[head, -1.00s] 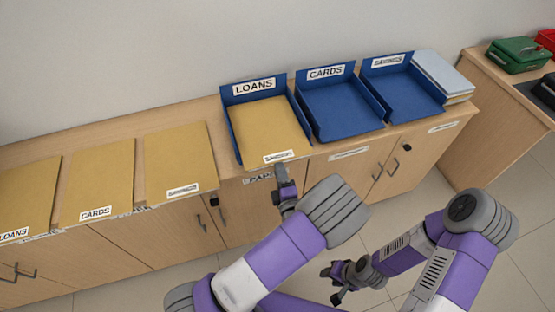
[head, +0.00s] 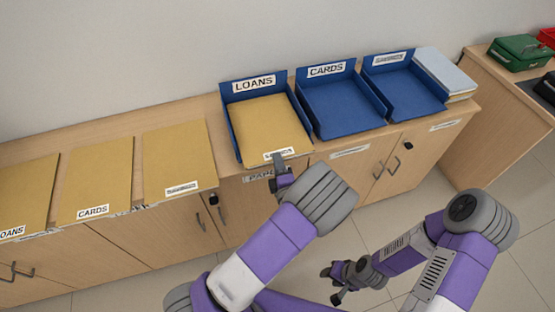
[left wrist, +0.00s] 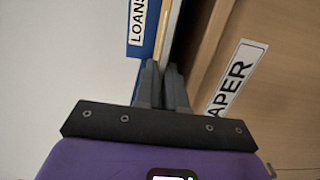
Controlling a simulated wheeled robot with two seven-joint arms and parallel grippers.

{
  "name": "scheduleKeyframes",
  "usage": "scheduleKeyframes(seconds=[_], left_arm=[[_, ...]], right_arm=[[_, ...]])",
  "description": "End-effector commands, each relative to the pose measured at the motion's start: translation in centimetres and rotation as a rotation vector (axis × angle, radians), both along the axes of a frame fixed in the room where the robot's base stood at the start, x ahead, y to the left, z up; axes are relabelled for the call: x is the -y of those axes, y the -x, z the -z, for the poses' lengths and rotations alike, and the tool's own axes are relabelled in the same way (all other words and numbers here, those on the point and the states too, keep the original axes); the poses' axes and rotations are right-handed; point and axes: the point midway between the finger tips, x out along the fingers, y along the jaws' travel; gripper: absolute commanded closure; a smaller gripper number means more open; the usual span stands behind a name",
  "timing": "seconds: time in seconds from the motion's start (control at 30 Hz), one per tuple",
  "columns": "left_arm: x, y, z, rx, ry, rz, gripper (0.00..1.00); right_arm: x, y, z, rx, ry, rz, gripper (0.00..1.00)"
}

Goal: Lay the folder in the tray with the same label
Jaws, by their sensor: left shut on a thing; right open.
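A tan folder (head: 270,125) lies in the blue LOANS tray (head: 233,133); the small label at its front edge is too blurred to read surely. My left gripper (head: 279,168) is shut on the folder's front edge, at the tray's open front. In the left wrist view, the closed fingers (left wrist: 163,75) meet the thin folder edge (left wrist: 173,25), close to the LOANS label (left wrist: 138,18). The blue CARDS tray (head: 340,108) and a third blue tray (head: 412,92) with a blurred label are empty. My right gripper (head: 337,284) is open and empty, low in front of the cabinets.
Several more tan folders lie left on the counter: one labelled LOANS (head: 25,190), one CARDS (head: 100,180), one hard to read (head: 178,155). A stack of papers (head: 445,72) stands right of the trays. A green box (head: 517,54) is on the side counter.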

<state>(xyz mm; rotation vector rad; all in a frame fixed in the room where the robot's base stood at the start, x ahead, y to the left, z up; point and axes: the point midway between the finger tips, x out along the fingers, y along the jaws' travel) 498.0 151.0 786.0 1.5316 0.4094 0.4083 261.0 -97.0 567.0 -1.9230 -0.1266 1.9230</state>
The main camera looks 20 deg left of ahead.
Motion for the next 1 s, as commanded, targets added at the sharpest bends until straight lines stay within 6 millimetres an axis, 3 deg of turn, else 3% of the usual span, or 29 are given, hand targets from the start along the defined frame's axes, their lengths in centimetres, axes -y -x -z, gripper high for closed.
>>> scheduleKeyframes(seconds=[0.4, 0.67, 1.0], left_arm=[[0.0, 0.0, -0.1, 0.004, -0.001, 0.000, 1.00], [0.0, 0.0, -2.8, 0.005, 0.001, -0.001, 1.00], [0.3, 0.4, -2.8, 0.002, 0.000, 0.001, 1.00]], right_arm=[[0.0, 0.0, 0.0, 0.000, 0.000, 0.000, 0.57], [0.0, 0.0, -1.6, 0.000, 0.000, 0.000, 0.57], [0.0, 0.0, -1.4, 0.000, 0.000, 0.000, 0.57]])
